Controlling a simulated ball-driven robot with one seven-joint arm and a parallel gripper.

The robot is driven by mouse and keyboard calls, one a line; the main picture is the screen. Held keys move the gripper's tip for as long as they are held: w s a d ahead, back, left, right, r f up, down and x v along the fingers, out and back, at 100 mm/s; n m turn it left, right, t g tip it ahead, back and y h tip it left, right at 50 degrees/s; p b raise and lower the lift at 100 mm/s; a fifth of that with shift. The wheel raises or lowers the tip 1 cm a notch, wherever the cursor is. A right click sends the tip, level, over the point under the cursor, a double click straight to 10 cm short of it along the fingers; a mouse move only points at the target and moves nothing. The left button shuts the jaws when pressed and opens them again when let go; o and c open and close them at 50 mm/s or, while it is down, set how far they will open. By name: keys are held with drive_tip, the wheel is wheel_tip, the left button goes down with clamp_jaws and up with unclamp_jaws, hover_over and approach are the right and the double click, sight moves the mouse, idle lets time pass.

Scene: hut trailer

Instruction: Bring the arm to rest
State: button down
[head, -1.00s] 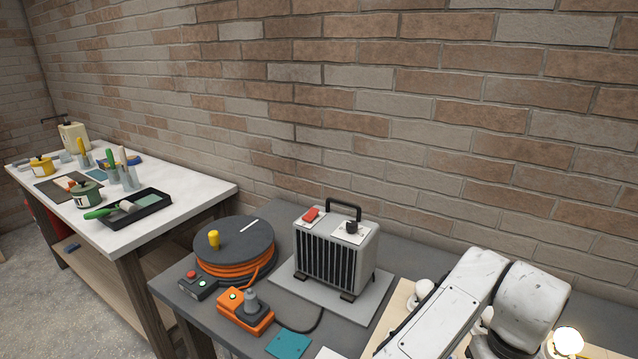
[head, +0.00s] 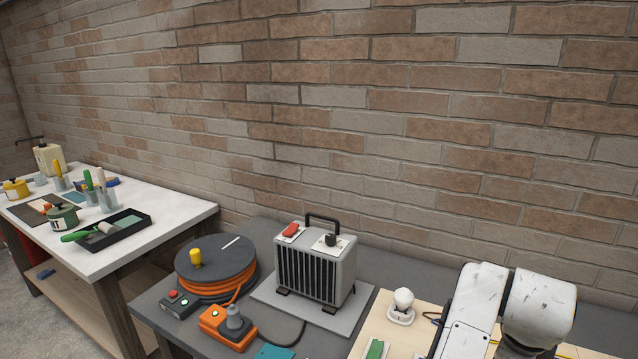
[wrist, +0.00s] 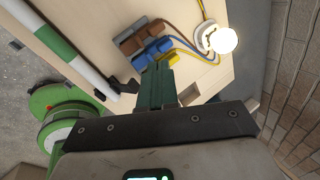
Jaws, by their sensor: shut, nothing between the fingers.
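My gripper (wrist: 157,78) shows in the wrist view with its two dark green fingers together, shut and empty. The fingertips lie in front of a pale wooden board (wrist: 95,22), close to blue and brown connector blocks (wrist: 148,42); I cannot tell whether they touch. In the head view my white arm is at the lower right, and the gripper itself is out of sight there.
A glowing bulb (wrist: 222,40) is near the fingers, with wires running to it. A brick wall (head: 400,120) stands behind.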

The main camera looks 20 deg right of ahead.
drive_tip(key=a+f+n+t, duration=0.1)
drive_tip(key=a+n, duration=0.3)
drive_tip(key=n, duration=0.4)
drive_tip(key=a+f+n+t+y, duration=0.1)
drive_tip(key=a+f+n, duration=0.3)
drive_tip(key=n, duration=0.5)
drive_tip(key=a+f+n+t, duration=0.1)
drive_tip(key=a+f+n, duration=0.2)
drive_tip(key=n, duration=0.5)
drive_tip(key=shift+w+a+n+t+y, duration=0.1)
drive_tip(key=shift+a+n+t+y, duration=0.2)
drive_tip(key=shift+a, duration=0.3)
drive_tip(key=s+a+f+n+y, duration=0.35)
drive_tip(key=a+f+n, duration=0.2)
drive_tip(key=a, duration=0.25)
drive_tip(key=s+f+g+b, duration=0.2)
drive_tip(key=s+f+g, duration=0.2)
drive_tip(key=s+f, duration=0.4)
drive_tip(key=s, duration=0.3)
drive_tip(key=shift+s+g+h+b, duration=0.25)
drive_tip(key=shift+g+h+b, duration=0.05)
drive_tip(key=shift+h+b, duration=0.05)
drive_tip(key=shift+a, duration=0.1)
